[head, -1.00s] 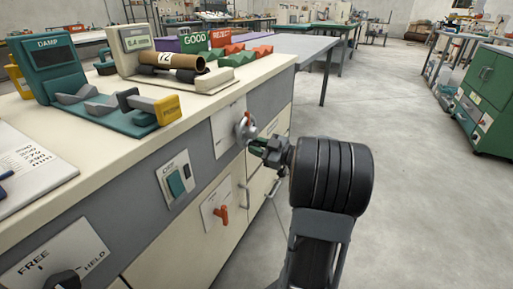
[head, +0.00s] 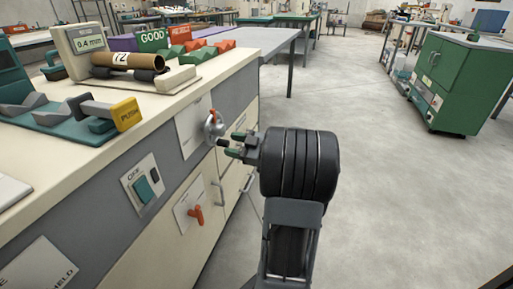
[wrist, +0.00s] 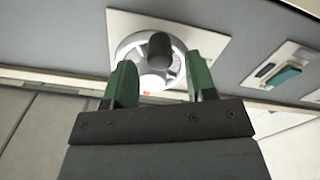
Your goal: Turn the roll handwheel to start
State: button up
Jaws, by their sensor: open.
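The roll handwheel (head: 212,128) is a small silver wheel with a red mark on top, mounted on a white plate on the bench's front panel. In the wrist view the handwheel (wrist: 133,45) shows as a pale spoked ring with a dark round knob (wrist: 159,46) standing out from it. My gripper (head: 230,144) is just in front and to the right of the wheel. In the wrist view my gripper (wrist: 162,82) has its two green fingers apart, below and to either side of the knob. Nothing is held. Whether a fingertip touches the rim I cannot tell.
An OFF switch (head: 145,186) and a red lever (head: 195,213) are on the panel nearer me. Metal handles (head: 218,192) stick out below. A cardboard roll (head: 127,62) lies on a stand on the bench top.

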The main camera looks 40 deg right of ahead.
jog(key=p+v, duration=0.1)
jog(key=v, duration=1)
jog(key=shift+p, duration=0.4)
jog(key=a+r+m+g+p, duration=0.2)
jog(key=a+r+g+p, duration=0.5)
jog(key=a+p, duration=0.4)
jog(key=a+r+m+g+p, duration=0.2)
jog(key=a+r+g+p, duration=0.3)
jog(key=a+r+p, duration=0.5)
jog(key=s+a+r+m+h+p, duration=0.2)
jog(key=a+r+m+h+p, duration=0.1)
jog(key=r+p, duration=0.6)
jog(key=s+a+r+m+h+p, duration=0.2)
jog(key=r+h+p, duration=0.3)
jog(key=r+p, duration=0.4)
jog(key=shift+s+a+m+p, duration=0.35)
jog(key=shift+a+m+p, duration=0.1)
jog(key=shift+a+m, duration=0.2)
